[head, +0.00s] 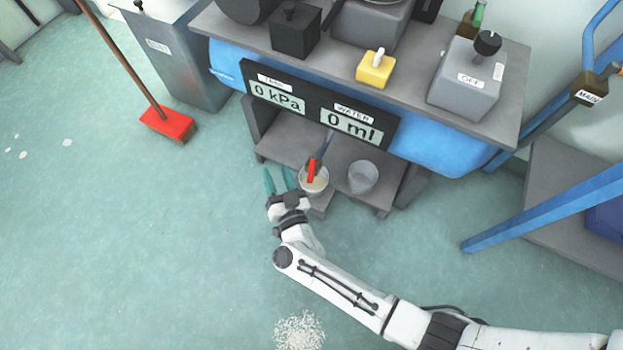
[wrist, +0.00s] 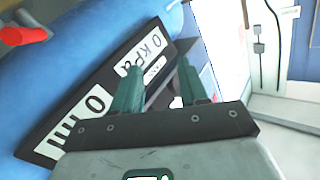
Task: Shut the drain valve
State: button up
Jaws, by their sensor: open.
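The drain valve has a red lever (head: 311,171) under the blue tank (head: 455,148), at the lower end of a short dark pipe and over a cup (head: 322,184). The lever points roughly down the picture; I cannot tell whether the valve is open. In the wrist view a red handle-like part (wrist: 22,35) shows at the top left, probably the same lever. My gripper (head: 280,180) is open and empty, with its green fingers just left of the lever and apart from it. The fingers also show in the wrist view (wrist: 160,80).
A display panel (head: 318,108) above reads 0 kPa and 0 ml. A clear container (head: 363,177) stands right of the cup on the grey shelf (head: 285,150). A red broom (head: 168,124) and a grey bin (head: 180,60) stand at the left. The floor to the left is mostly free.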

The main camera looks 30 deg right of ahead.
aim_at(313, 161)
jog(key=s+d+f+m+g+h+b, duration=0.2)
jog(key=s+f+h, duration=0.1)
jog(key=f+h, duration=0.15)
jog(key=s+d+f+m+g+h+b, duration=0.1)
jog(key=s+d+f+m+h+b, duration=0.1)
jog(key=s+d+f+h+b, duration=0.3)
jog(key=shift+y, duration=0.55)
jog(key=w+d, duration=0.1)
jog(key=w, duration=0.2)
jog(key=w+d+f, duration=0.1)
jog(key=w, duration=0.2)
jog(key=w+d, duration=0.1)
jog(key=w, duration=0.2)
jog(key=shift+w+f+b, duration=0.15)
jog(key=shift+f+b, duration=0.05)
jog(key=shift+b, duration=0.15)
jog(key=shift+x, duration=0.8)
grip_shut()
